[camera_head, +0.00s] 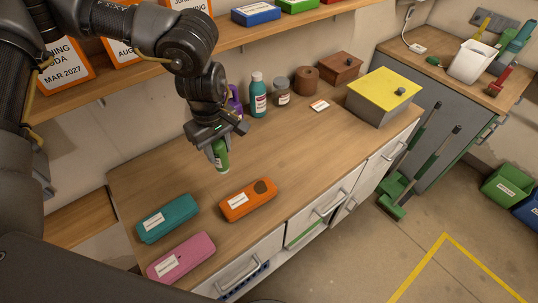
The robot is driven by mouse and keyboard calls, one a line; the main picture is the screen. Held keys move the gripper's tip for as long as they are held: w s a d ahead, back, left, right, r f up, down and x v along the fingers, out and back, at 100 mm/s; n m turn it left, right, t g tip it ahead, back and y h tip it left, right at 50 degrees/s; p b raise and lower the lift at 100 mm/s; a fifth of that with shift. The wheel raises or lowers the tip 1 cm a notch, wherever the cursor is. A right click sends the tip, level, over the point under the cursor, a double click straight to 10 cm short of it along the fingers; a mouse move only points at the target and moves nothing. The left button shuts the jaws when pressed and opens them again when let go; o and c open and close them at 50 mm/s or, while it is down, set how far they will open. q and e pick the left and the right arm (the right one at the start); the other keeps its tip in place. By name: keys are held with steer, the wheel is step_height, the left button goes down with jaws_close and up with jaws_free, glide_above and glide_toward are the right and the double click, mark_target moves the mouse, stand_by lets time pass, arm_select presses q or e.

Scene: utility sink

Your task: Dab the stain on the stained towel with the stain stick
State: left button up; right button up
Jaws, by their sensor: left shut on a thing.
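My left gripper (212,138) points down over the wooden counter and is shut on a green stick (221,158), likely the stain stick. The stick hangs roughly upright, behind and to the left of an orange folded towel (246,204). This towel has a white label and a dark round stain (261,187) near its right end. The stick and the stain are apart. A teal folded towel (168,218) and a pink folded towel (181,256) lie to the left, each with a white label. My right gripper is not in view.
Behind the gripper stand a purple bottle (235,100), a teal bottle (257,97), a jar (281,94) and a brown canister (306,82). A grey box with a yellow top (384,94) sits on the right of the counter (310,145). The counter's middle is clear.

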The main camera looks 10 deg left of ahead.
arm_select(q)
steer(key=w+d+f+n+b, duration=0.1)
steer(key=d+n+b, duration=0.3)
steer(key=n, duration=0.4)
steer(key=w+d+f+n+b, duration=0.1)
steer(key=d+n+b, duration=0.4)
steer(key=n, duration=0.3)
steer(key=shift+w+d+f+b, duration=0.25)
steer(key=shift+f+b, duration=0.1)
steer(key=shift+b, duration=0.4)
steer(key=shift+f, duration=0.1)
step_height(320, 180, down, 6)
steer(key=b, duration=0.5)
